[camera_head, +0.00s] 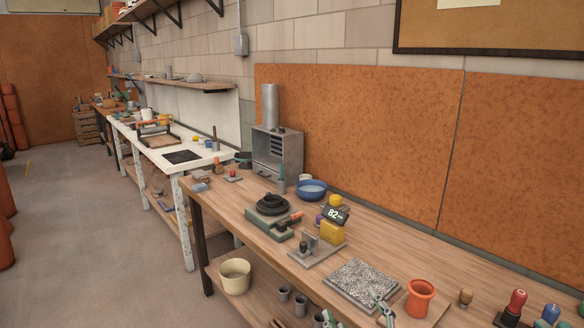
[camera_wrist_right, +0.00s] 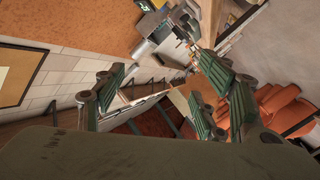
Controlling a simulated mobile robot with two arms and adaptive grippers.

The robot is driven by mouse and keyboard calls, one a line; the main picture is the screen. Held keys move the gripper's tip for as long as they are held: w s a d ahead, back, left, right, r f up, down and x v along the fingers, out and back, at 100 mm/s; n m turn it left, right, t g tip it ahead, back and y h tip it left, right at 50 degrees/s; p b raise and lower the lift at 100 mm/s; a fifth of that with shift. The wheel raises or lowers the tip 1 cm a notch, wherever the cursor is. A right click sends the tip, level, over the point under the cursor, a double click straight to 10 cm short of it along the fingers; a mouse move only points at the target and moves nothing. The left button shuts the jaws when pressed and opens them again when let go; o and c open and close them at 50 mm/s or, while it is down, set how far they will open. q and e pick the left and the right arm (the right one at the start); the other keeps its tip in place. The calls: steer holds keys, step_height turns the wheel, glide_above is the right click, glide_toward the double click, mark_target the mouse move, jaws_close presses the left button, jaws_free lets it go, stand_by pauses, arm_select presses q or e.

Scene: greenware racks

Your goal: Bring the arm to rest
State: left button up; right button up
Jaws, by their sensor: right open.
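My right gripper (camera_head: 354,306) shows at the bottom edge of the head view, in front of the wooden workbench, with only its green-padded fingertips visible. In the right wrist view its green-padded fingers (camera_wrist_right: 158,85) stand wide apart, with nothing between them. The gripper is open and empty. The rest of the right arm is out of the head view. My left gripper is not in view.
The wooden workbench (camera_head: 225,207) holds a textured slab (camera_head: 362,280), an orange pot (camera_head: 420,298), a yellow device (camera_head: 332,231) and a blue bowl (camera_head: 312,190). A cream bucket (camera_head: 235,276) stands on its lower shelf.

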steer(key=s+d+f+m+g+h, duration=0.1)
steer(key=s+d+f+m+g, duration=0.25)
steer(key=s+f, duration=0.3)
steer(key=s+d+f+m+g+h, duration=0.25)
steer(key=s+f+g, duration=0.2)
steer(key=f, duration=0.35)
steer(key=s+d+f+m+g+y, duration=0.1)
steer(key=s+f+g, duration=0.25)
steer(key=s, duration=0.45)
steer(key=s+d+f+m+g, duration=0.15)
steer(key=s+f, duration=0.25)
steer(key=s, duration=0.4)
step_height(320, 180, down, 28)
steer(key=s+r+n+g, duration=0.1)
steer(key=s+g, duration=0.1)
steer(key=s, duration=0.1)
steer(key=s+d+f+g, duration=0.1)
steer(key=s+d+f, duration=0.1)
steer(key=s+f, duration=1.4)
